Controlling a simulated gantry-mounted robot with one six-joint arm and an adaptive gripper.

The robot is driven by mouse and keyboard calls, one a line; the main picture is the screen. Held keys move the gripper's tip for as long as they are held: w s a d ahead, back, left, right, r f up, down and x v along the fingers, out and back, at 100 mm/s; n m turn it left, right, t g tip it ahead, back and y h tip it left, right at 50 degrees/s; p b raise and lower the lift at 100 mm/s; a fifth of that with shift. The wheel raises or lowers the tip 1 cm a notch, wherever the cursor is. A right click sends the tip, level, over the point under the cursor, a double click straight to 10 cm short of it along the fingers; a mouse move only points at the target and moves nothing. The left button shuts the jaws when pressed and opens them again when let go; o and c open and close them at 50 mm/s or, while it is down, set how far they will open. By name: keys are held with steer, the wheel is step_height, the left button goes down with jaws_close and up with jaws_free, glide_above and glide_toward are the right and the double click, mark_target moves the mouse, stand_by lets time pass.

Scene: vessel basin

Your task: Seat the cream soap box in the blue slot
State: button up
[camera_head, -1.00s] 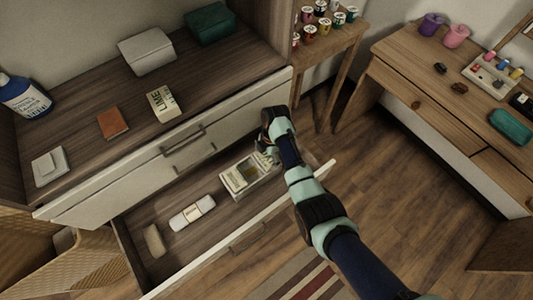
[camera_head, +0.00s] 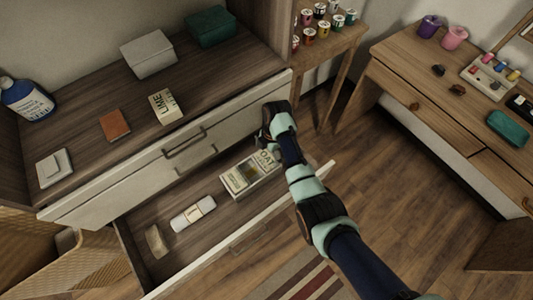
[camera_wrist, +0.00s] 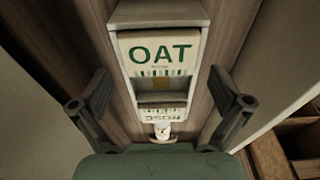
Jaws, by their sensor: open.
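A cream box marked OAT (camera_wrist: 160,52) lies in a pale tray (camera_wrist: 158,12) in the open drawer. It also shows in the head view (camera_head: 266,160), at the tray's right end. I cannot make out a blue slot, nor whether the OAT box is fully seated.
A white bottle or tube (camera_head: 193,213) and a beige bar (camera_head: 156,241) lie in the drawer (camera_head: 215,232). On the top above are a LIME box (camera_head: 166,106), a brown block (camera_head: 115,125) and a blue bottle (camera_head: 27,100). The drawer's front edge is close.

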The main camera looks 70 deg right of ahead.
mark_target(270, 156)
step_height(270, 156, up, 9)
steer(key=d+p, duration=0.1)
steer(key=p, duration=0.1)
steer(key=shift+s, duration=0.35)
steer(key=shift+d+f, duration=0.1)
